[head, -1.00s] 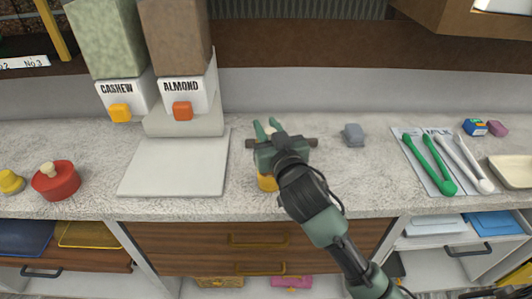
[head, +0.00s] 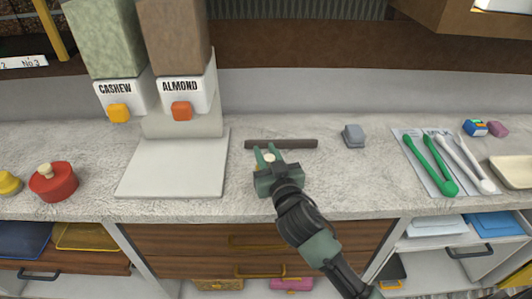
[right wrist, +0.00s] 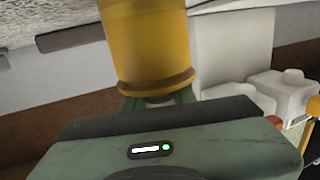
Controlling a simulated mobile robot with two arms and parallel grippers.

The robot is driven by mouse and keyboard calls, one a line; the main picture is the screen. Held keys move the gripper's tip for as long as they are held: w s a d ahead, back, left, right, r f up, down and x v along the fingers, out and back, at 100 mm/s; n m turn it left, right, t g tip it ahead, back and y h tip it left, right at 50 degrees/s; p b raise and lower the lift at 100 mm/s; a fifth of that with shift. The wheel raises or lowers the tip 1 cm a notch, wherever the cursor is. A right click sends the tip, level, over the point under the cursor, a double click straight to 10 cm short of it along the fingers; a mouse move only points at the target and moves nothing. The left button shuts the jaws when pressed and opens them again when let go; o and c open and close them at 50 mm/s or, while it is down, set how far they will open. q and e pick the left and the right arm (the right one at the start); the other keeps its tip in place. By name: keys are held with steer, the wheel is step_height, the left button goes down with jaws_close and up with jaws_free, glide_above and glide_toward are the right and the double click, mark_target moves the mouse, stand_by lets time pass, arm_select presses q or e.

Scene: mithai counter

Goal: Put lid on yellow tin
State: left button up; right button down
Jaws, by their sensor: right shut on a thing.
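In the head view my right gripper (head: 268,155) is above the counter in front of the almond dispenser's right side. It is shut on the lid, with a pale round knob (head: 269,157) showing between its fingers. My left gripper is out of view.
A red lidded item (head: 54,183) and a small yellow one (head: 8,184) are at the left. A white board (head: 175,170) lies left of my gripper. A dark bar (head: 281,144) is behind it, a grey block (head: 354,135) to the right. Green tongs (head: 430,163) lie farther right.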

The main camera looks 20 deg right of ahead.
steer(key=shift+f, duration=0.4)
steer(key=c, duration=1.2)
jaws_free()
steer(key=shift+o, duration=0.2)
steer(key=shift+r, duration=0.1)
steer(key=shift+r, duration=0.3)
steer(key=shift+s+r, duration=0.15)
steer(key=shift+s, duration=0.05)
steer(key=s+b, duration=0.1)
steer(key=s, duration=0.9)
steer(key=shift+r, duration=0.1)
steer(key=shift+s+r+b, duration=0.2)
steer(key=shift+s+b, duration=0.15)
steer(key=shift+s, duration=0.45)
